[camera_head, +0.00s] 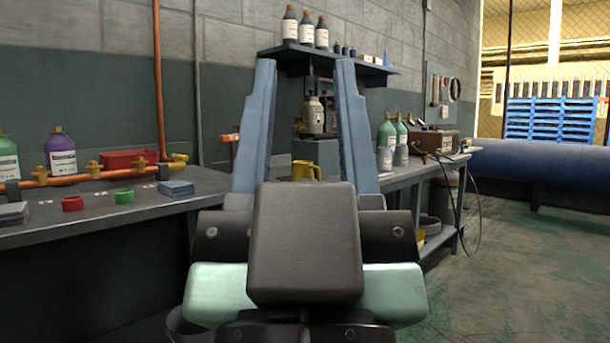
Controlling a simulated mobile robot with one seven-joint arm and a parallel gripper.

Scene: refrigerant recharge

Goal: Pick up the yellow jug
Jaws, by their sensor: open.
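The yellow jug (305,171) shows low between the two blue fingers of my gripper (304,75), farther off. Only its upper part and handle show; my gripper's dark body hides the rest. The fingers stand wide apart with nothing held between them. I cannot tell how far the jug is from the fingertips, or what it rests on.
A workbench (105,215) on the left bears a purple bottle (60,155), a red ring (73,204) and a green ring (124,196). A wall shelf (330,62) holds several bottles. Green bottles (387,145) stand at right. The floor (540,260) at right is clear.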

